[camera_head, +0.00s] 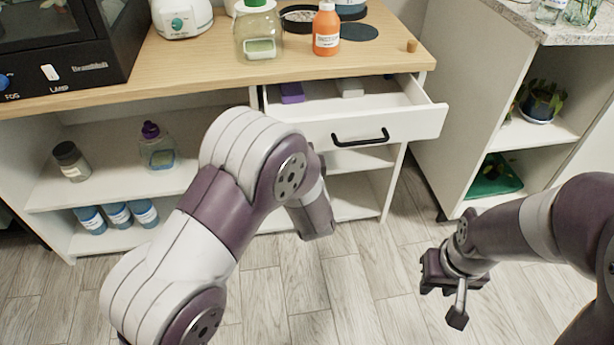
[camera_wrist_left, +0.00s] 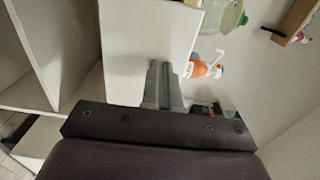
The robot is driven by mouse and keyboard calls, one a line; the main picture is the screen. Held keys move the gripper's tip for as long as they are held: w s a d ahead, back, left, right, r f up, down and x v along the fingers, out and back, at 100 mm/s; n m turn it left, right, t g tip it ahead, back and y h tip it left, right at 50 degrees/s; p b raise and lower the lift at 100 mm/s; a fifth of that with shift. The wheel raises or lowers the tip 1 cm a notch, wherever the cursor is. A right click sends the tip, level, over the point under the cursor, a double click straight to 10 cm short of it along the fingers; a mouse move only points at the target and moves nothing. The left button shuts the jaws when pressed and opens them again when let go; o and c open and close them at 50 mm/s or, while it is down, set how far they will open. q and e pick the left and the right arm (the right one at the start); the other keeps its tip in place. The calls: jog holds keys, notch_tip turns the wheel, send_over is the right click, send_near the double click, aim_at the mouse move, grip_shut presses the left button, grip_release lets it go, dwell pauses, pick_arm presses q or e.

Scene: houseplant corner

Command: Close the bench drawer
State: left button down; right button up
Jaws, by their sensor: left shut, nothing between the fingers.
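The bench drawer (camera_head: 420,121) stands pulled out under the wooden benchtop, its white front and black bar handle (camera_head: 360,138) facing me. A purple item (camera_head: 291,93) and a white item (camera_head: 350,87) lie inside it. My left arm crosses in front of the drawer's left end. The left gripper's fingers are not clear in the head view. In the left wrist view my left gripper (camera_wrist_left: 163,88) is shut and empty, its fingers against a white panel that looks like the drawer; I cannot tell whether they touch. My right gripper (camera_head: 444,298) is open and empty, low over the floor.
On the benchtop (camera_head: 195,58) stand an orange bottle (camera_head: 326,30) and a green-tinted bottle (camera_head: 258,35). Open shelves below hold jars and blue-labelled containers (camera_head: 117,214). A white shelf unit (camera_head: 483,110) with a plant stands at right. The floor before the drawer is clear.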

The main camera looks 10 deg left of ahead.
pick_arm(q)
jog(key=p+x, duration=0.2)
jog(key=x, duration=1.3)
jog(key=shift+w+a+f, duration=0.1)
jog(key=shift+w, duration=0.25)
jog(key=shift+a+r, duration=0.1)
jog(key=shift+r, duration=0.25)
